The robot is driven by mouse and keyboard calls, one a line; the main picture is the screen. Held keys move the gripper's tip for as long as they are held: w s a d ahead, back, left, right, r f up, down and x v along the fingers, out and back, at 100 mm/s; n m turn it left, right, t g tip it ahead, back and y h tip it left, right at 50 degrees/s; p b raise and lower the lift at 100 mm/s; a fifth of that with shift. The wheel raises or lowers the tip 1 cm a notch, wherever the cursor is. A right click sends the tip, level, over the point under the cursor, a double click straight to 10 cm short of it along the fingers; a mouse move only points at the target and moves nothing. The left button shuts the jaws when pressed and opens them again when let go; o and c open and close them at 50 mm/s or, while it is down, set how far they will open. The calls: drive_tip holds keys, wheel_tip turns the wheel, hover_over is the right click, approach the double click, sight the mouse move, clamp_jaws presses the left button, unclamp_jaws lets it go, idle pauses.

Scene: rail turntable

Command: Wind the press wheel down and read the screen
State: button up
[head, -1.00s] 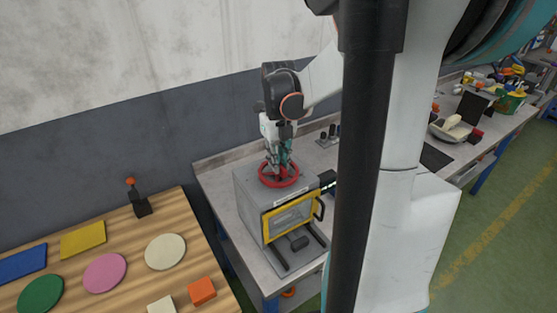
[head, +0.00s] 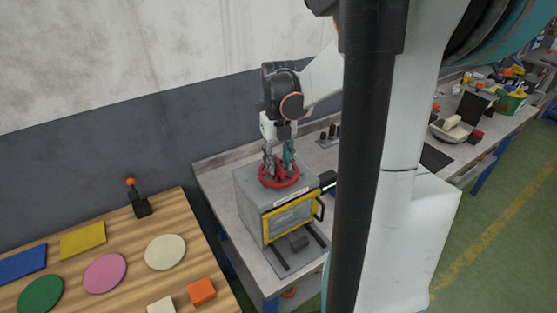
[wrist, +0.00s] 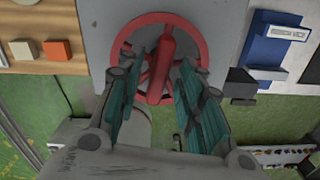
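The red press wheel (head: 295,181) lies flat on top of the grey press box (head: 250,210), which has a yellow-framed front window (head: 292,222). The wheel also shows in the wrist view (wrist: 207,45), with a red bar (wrist: 163,65) across its middle. My gripper (head: 279,172) points down at the wheel. In the wrist view my gripper (wrist: 161,75) is open, its teal-padded fingers on either side of the bar with gaps visible.
A wooden table (head: 110,245) at left holds coloured discs, plates and an orange block (head: 202,290). A black lever with an orange knob (head: 138,198) stands at its back. A grey bowl (head: 448,132) sits farther right on the bench.

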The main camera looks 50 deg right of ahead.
sight(278, 163)
wheel_tip(278, 163, up, 12)
idle(0.7)
drive_tip(key=shift+w, duration=0.1)
idle(0.4)
